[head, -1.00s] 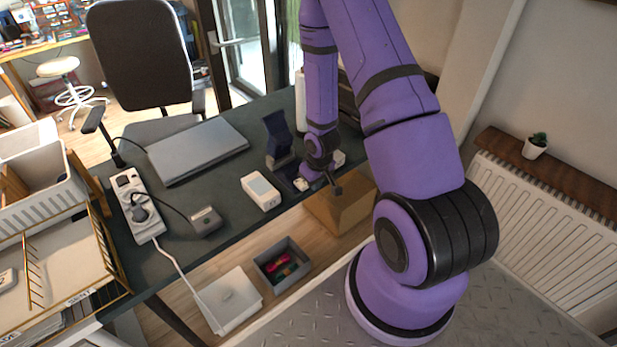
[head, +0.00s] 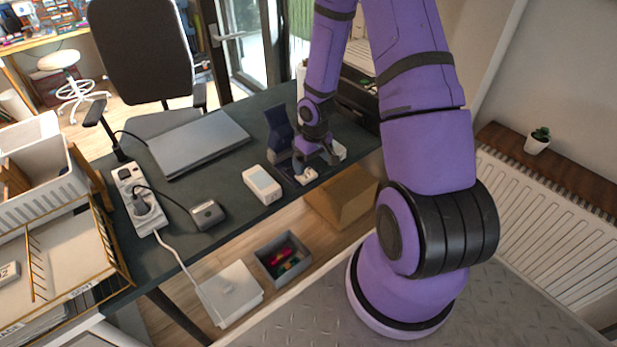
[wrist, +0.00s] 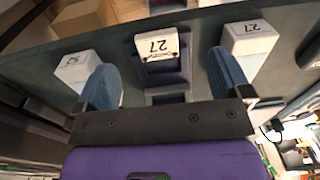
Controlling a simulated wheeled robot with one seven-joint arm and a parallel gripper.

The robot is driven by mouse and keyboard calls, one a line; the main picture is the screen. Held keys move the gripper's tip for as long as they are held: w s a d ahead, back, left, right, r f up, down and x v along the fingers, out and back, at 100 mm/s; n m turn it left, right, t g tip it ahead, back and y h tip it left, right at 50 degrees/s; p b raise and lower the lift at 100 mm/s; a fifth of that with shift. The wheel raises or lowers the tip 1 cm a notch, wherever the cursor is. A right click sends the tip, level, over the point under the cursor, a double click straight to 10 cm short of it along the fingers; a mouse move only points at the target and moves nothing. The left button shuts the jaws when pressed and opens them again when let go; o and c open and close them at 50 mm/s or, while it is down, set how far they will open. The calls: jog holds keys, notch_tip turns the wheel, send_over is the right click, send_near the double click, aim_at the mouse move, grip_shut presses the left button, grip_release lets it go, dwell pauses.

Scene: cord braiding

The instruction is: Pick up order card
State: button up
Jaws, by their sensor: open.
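In the head view the card (head: 306,176) shows small near the desk's front edge, beside my gripper (head: 325,160). In the wrist view my gripper (wrist: 165,82) is open and empty. Its two blue finger pads are spread wide, with the holder and card beyond and between them. I see no contact with the card.
A white box (wrist: 250,40) marked 27 and another white box (wrist: 77,68) flank the holder. A laptop (head: 198,143), power strip (head: 139,200) and grey adapter (head: 208,214) lie left on the desk. A cardboard box (head: 343,197) and grey bin (head: 284,260) are below the front edge.

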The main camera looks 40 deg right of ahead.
aim_at(309, 176)
jog(key=shift+w+d+f, duration=0.1)
jog(key=shift+w+f, duration=0.3)
jog(key=shift+f, duration=0.95)
jog(key=shift+w+d+f, duration=0.1)
jog(key=shift+w+f, duration=0.25)
jog(key=shift+f, duration=0.95)
jog(key=shift+w+d+f, duration=0.1)
jog(key=shift+w+f, duration=0.3)
jog(key=shift+f, duration=0.95)
jog(key=c, duration=1.1)
jog(key=shift+o, duration=0.2)
jog(key=shift+a+r, duration=0.1)
jog(key=shift+r, duration=0.1)
